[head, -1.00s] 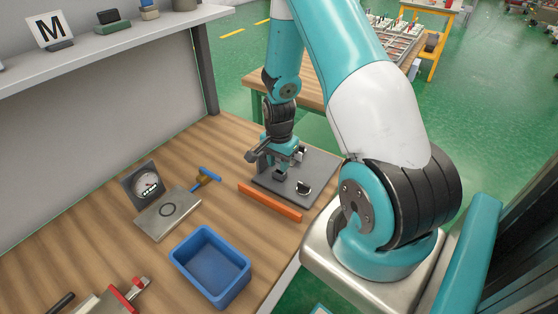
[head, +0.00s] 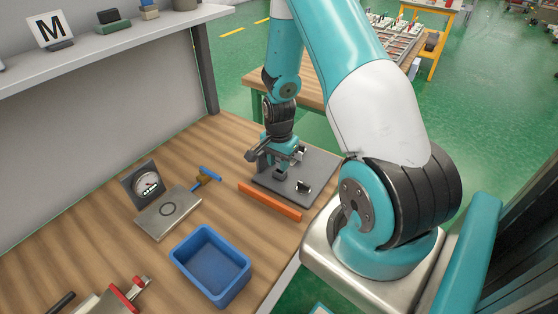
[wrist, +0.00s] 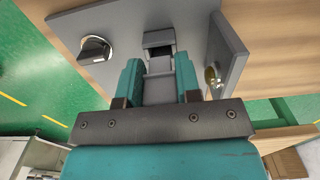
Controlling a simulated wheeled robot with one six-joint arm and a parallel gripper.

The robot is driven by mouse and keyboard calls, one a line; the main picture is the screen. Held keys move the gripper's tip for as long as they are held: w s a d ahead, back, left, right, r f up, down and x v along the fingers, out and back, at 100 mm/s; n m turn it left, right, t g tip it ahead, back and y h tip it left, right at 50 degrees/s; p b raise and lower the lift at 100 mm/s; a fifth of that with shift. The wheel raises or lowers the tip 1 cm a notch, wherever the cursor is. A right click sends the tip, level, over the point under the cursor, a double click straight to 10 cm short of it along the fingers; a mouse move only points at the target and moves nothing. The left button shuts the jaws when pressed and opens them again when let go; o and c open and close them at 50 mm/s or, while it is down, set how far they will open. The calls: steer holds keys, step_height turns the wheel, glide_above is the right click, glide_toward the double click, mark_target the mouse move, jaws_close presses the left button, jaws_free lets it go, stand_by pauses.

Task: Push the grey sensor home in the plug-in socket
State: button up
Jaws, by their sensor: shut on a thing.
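My gripper (wrist: 158,68) is shut on the grey sensor (wrist: 159,88), which lies between its two teal fingers in the wrist view. The sensor's far end meets the plug-in socket (wrist: 158,38), a grey block with a dark opening, in line with the fingers. How deep the sensor sits in it I cannot tell. The socket stands on a grey plate (head: 318,168) on the bench. In the head view my gripper (head: 280,168) is low over this plate, and it mostly hides the sensor and socket.
A black-and-silver knob (wrist: 95,50) is on the plate left of the socket. An upright grey bracket (wrist: 226,52) with a brass fitting stands close to the right finger. An orange bar (head: 269,202), a blue bin (head: 211,265) and a dial gauge (head: 146,184) are on the bench.

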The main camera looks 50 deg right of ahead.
steer(key=shift+f+b, duration=0.7)
steer(key=shift+f, duration=0.4)
stand_by(0.4)
steer(key=o, duration=1)
step_height(320, 180, up, 18)
steer(key=shift+f+b, duration=0.25)
steer(key=shift+b, duration=0.25)
